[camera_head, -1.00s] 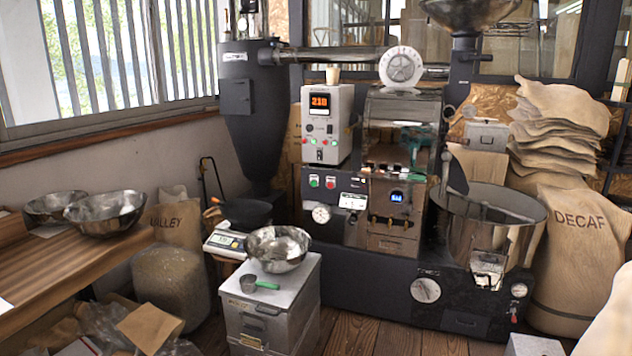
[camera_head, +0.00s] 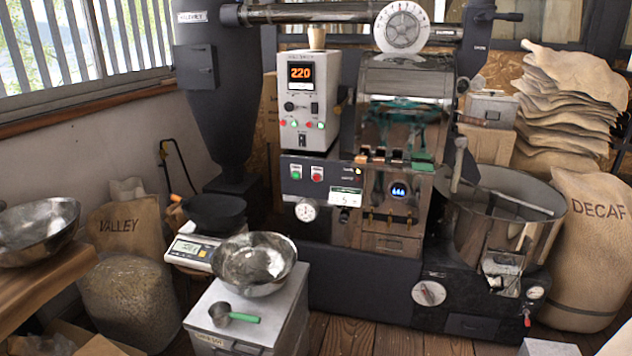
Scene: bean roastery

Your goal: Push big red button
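A red button (camera_head: 317,173) sits on the dark front panel of the roasting machine (camera_head: 375,255), just right of a green button (camera_head: 296,172). A smaller red button or light (camera_head: 321,125) shows on the grey control box (camera_head: 307,103) above, below an orange display that reads 220. I cannot tell which of these is the big red button. Neither of my grippers is in view, and nothing is touching the buttons.
A grey cabinet (camera_head: 205,300) in front holds a metal bowl (camera_head: 254,264) and a green-handled scoop (camera_head: 232,315). A scale (camera_head: 190,250) stands behind. A cooling drum (camera_head: 470,235) and DECAF sack (camera_head: 590,255) are right. A wooden bench (camera_head: 50,275) is left.

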